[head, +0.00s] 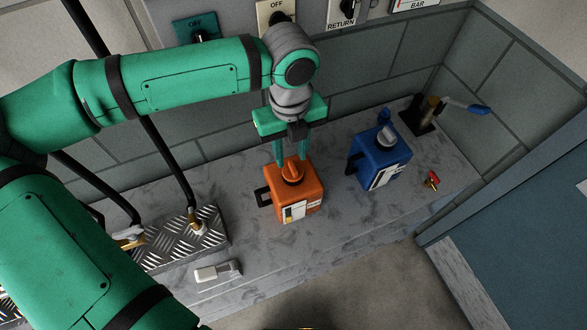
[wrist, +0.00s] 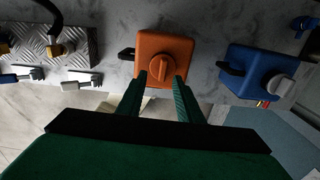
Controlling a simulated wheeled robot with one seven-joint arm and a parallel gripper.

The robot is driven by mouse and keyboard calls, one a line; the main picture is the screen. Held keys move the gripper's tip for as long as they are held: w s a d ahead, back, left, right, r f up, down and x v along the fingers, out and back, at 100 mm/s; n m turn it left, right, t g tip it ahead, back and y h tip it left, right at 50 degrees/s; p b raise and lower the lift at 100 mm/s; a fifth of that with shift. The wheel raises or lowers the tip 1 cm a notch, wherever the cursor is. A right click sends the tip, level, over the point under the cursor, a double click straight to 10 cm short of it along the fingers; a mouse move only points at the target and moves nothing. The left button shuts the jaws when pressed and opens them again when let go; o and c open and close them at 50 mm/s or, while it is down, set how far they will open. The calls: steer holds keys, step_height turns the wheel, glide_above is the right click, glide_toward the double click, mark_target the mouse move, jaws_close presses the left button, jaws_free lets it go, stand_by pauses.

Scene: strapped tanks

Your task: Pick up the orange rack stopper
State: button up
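An orange tank (head: 297,200) stands upright on the grey stone ledge, with a black side handle and a white label. The orange stopper (head: 292,172) is a round ridged cap on its top. In the wrist view, the stopper (wrist: 161,68) sits on the tank top (wrist: 176,48), between the tips of my gripper's fingers. My gripper (head: 291,158) is open and points down at the stopper from above. Its two green fingers (wrist: 160,80) stand apart on either side of the stopper's near part. I cannot tell whether they touch it.
A blue tank (head: 382,158) with a grey cap stands to the right. A metal tread plate (head: 160,243) with hoses lies left. A white-grey piece (head: 218,271) lies in front. The wall is behind.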

mark_target(293, 166)
steer(key=shift+w+d+f, duration=0.1)
steer(key=shift+d+f, duration=0.05)
steer(key=shift+f, duration=1)
steer(key=shift+w+d+f, duration=0.1)
steer(key=shift+f, duration=1)
jaws_close()
steer(key=shift+r, duration=0.2)
